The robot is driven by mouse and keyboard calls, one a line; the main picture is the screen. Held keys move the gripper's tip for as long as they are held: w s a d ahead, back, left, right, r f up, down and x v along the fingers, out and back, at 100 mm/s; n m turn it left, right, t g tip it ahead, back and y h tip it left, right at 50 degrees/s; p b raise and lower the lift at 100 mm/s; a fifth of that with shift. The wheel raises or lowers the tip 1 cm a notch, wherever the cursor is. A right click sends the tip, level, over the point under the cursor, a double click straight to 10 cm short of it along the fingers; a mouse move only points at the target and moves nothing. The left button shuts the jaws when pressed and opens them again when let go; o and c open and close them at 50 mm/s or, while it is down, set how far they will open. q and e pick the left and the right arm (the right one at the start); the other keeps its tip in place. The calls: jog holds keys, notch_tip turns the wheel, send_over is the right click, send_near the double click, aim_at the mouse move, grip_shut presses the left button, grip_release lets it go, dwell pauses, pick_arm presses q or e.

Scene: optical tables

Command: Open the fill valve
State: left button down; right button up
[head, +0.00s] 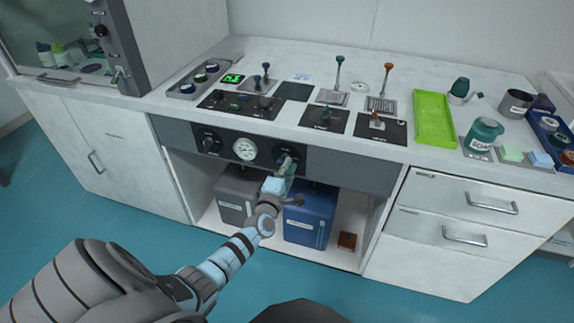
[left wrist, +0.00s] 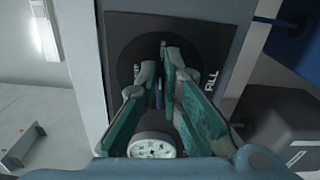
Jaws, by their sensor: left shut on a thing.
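The fill valve is on the right of the dark control panel (head: 227,148) under the counter. My left gripper (head: 286,163) reaches this valve from the front. In the left wrist view the left gripper (left wrist: 165,62) has its two greenish fingers closed around the small dark valve handle (left wrist: 158,97). The fingers hide most of the handle, so its exact angle is hard to tell. My right gripper is not in view.
A round gauge (head: 245,149) and another dark knob (head: 208,140) sit left of the valve. A grey container (head: 236,190) and a blue container (head: 311,216) stand in the open bay below. The counter above holds levers, a green tray (head: 434,118) and a teal jar (head: 484,134).

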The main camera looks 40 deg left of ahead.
pick_arm(q)
jog(key=shift+f+m, duration=0.15)
jog(key=shift+m, duration=0.35)
jog(key=c, duration=1.8)
grip_release()
jog(key=shift+o, duration=0.2)
jog(key=v, duration=1.2)
